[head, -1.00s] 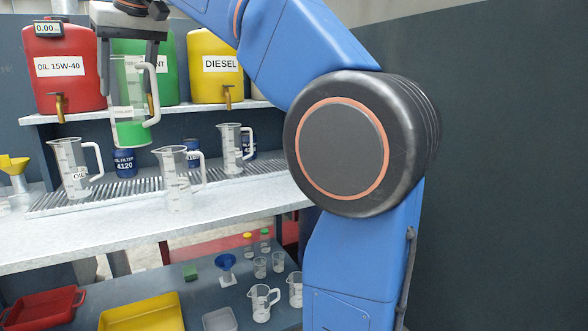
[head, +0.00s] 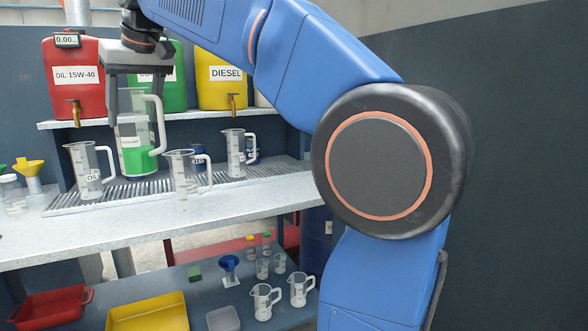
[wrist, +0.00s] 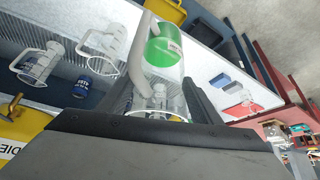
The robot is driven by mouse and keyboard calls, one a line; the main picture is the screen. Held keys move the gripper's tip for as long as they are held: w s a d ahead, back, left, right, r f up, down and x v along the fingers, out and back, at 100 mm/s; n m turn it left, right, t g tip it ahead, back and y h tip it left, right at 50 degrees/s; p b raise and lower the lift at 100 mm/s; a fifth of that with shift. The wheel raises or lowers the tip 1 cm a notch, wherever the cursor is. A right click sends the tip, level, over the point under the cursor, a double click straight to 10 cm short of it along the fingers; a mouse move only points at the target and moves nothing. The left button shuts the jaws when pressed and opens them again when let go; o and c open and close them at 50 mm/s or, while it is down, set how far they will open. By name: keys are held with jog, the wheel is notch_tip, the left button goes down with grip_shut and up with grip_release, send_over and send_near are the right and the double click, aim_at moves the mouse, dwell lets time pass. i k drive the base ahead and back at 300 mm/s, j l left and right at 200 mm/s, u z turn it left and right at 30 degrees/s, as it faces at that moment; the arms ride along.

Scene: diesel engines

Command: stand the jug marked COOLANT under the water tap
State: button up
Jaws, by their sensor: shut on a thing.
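My gripper (head: 137,108) is shut on the clear jug marked COOLANT (head: 131,142), which has green liquid in its lower part. The jug hangs upright below the gripper, in front of the shelf edge, its white handle to the right. Whether its base touches the grating is unclear. In the wrist view the jug's green liquid (wrist: 163,47) and handle show beyond the gripper. A pale container (head: 262,101) at the shelf's right end is mostly hidden by my arm; no label or tap shows on it. I cannot make out the water tap.
The shelf holds red OIL 15W-40 (head: 74,95), green (head: 172,97) and yellow DIESEL (head: 222,92) containers. An OIL jug (head: 86,165) and two other jugs (head: 182,170) (head: 236,155) stand on the grating (head: 120,192).

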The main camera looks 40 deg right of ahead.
aim_at(296, 167)
jog(key=i+l+z, duration=0.25)
jog(key=z, duration=0.15)
jog(key=i+l+z, duration=0.1)
jog(key=i+z, duration=0.3)
jog(key=i+l+z, duration=0.1)
jog(key=i+z, duration=0.15)
jog(key=z, duration=0.15)
